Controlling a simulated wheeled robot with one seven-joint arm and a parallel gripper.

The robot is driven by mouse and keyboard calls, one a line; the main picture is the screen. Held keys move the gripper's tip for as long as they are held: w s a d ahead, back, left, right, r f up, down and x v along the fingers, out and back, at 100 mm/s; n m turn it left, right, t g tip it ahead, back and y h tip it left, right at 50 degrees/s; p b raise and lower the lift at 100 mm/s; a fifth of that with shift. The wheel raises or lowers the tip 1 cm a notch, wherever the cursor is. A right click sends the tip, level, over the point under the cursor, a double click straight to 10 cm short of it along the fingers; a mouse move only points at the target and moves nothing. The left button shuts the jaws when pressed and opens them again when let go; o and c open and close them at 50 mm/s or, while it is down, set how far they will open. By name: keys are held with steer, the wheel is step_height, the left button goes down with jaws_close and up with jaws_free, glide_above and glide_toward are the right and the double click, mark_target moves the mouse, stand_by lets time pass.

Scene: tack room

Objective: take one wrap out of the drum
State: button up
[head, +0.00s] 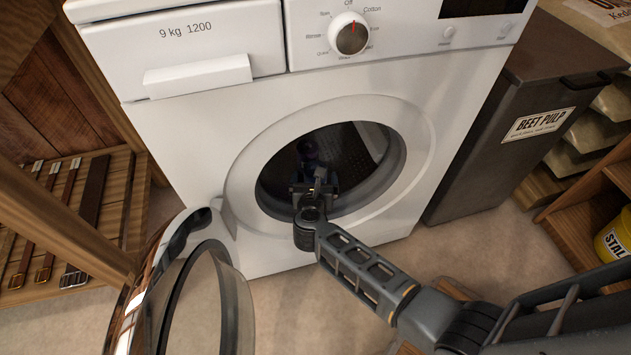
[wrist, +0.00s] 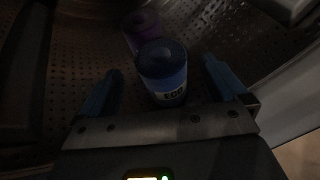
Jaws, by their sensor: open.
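The washing machine drum (head: 355,150) is open and dark inside, with perforated metal walls (wrist: 85,60) in the wrist view. My gripper (head: 313,183) reaches through the round opening. In the wrist view my gripper (wrist: 162,69) is open, with one blue finger on each side of a blue cylinder (wrist: 163,75). The cylinder has a pale label reading "ECO"; I cannot tell whether it is a wrap. A purple roll-shaped thing (wrist: 140,28), possibly a wrap, lies just behind it, partly hidden. Gaps show between the fingers and the cylinder.
The round glass door (head: 210,305) hangs open at the lower left of the machine (head: 190,140). A dark beet pulp bin (head: 500,135) stands close on the right. A wooden rack with leather straps (head: 90,200) is at the left. Bare floor shows in front.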

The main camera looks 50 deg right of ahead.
mark_target(309, 168)
steer(key=b+x, duration=0.2)
steer(key=x, duration=0.3)
steer(key=shift+r, duration=0.15)
steer(key=shift+c, duration=0.5)
